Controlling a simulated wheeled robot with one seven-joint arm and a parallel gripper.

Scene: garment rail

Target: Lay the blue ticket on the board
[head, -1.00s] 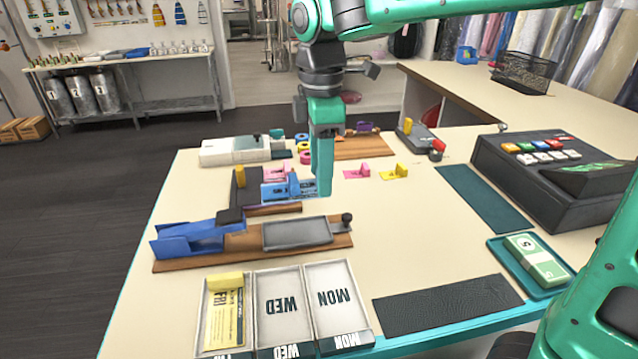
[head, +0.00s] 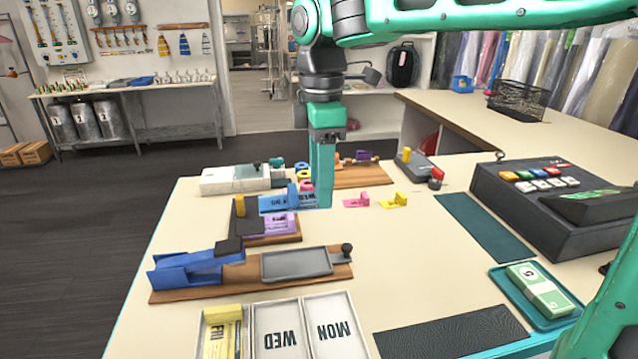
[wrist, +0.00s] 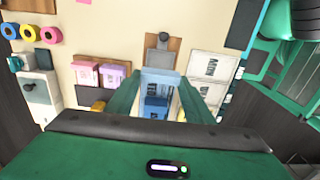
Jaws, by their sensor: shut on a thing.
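The blue ticket (head: 279,204) hangs from my gripper (head: 322,203), which is shut on it. The wooden board (head: 294,237) is below and nearer than the ticket in the head view. A purple ticket (head: 278,223) lies on it, and a pink ticket (wrist: 86,74) beside that shows in the wrist view. A dark block and yellow piece stand at the board's end. The blue ticket looks raised, apart from the board; the exact height is unclear.
A second board with a grey plate (head: 297,264) and blue holder (head: 190,268) is nearer. Day-marked trays (head: 328,330) line the front. Pink (head: 356,201) and yellow (head: 394,201) tickets lie to the right. A till (head: 560,195) stands far right.

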